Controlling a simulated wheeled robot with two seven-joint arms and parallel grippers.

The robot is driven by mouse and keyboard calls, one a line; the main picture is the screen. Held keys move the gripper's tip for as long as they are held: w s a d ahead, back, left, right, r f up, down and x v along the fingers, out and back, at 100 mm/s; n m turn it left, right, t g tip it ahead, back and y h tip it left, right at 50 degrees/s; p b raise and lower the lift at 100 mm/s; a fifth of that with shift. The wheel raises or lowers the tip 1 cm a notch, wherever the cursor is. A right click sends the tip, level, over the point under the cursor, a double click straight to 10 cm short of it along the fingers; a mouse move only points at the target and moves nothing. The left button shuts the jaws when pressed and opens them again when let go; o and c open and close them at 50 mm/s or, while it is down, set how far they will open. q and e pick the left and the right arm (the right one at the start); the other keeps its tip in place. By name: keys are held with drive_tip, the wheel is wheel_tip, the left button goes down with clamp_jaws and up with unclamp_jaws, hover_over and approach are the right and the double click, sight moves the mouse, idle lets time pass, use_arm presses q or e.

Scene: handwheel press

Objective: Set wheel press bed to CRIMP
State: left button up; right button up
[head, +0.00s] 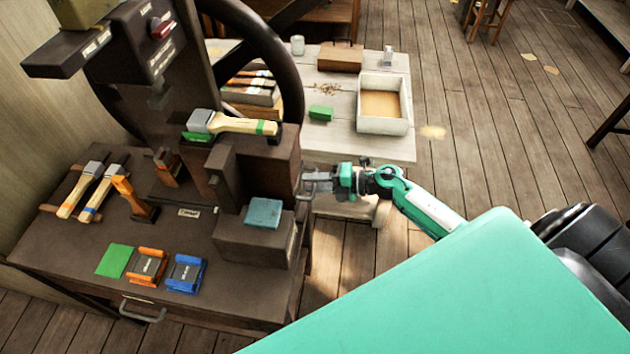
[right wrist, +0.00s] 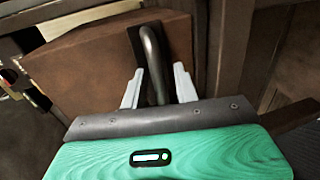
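The wheel press (head: 150,70) is a dark brown machine on the bench at left, with a large dark handwheel (head: 291,75) at its right side. Its lettering is too small to read, so the bed setting cannot be told. My right gripper (head: 308,184) is at the right side of the press's lower block (head: 285,165). In the right wrist view, a grey metal bar handle (right wrist: 153,62) on a brown face stands between the two pale fingers (right wrist: 158,75). The fingers are apart, and slight gaps show beside the bar. My left gripper is not in view.
Behind, a pale table holds a shallow box (head: 383,120).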

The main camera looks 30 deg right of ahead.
clamp_jaws()
drive_tip(key=shift+r+p+x, duration=0.2)
drive_tip(key=shift+r+x, duration=0.1)
drive_tip(key=shift+x, duration=1.05)
drive_tip(key=shift+r+p+x, duration=0.15)
drive_tip(key=shift+r+x, duration=0.1)
drive_tip(key=shift+x, duration=1.05)
drive_tip(key=shift+r+p+x, duration=0.2)
drive_tip(key=shift+r+x, duration=0.1)
drive_tip(key=shift+x, duration=1.05)
drive_tip(key=shift+w+a+r, duration=0.1)
drive_tip(key=shift+a, duration=0.05)
drive_tip(key=shift+c, duration=0.4)
unclamp_jaws()
drive_tip(key=shift+o, duration=0.4)
drive_tip(key=shift+w+a, duration=0.15)
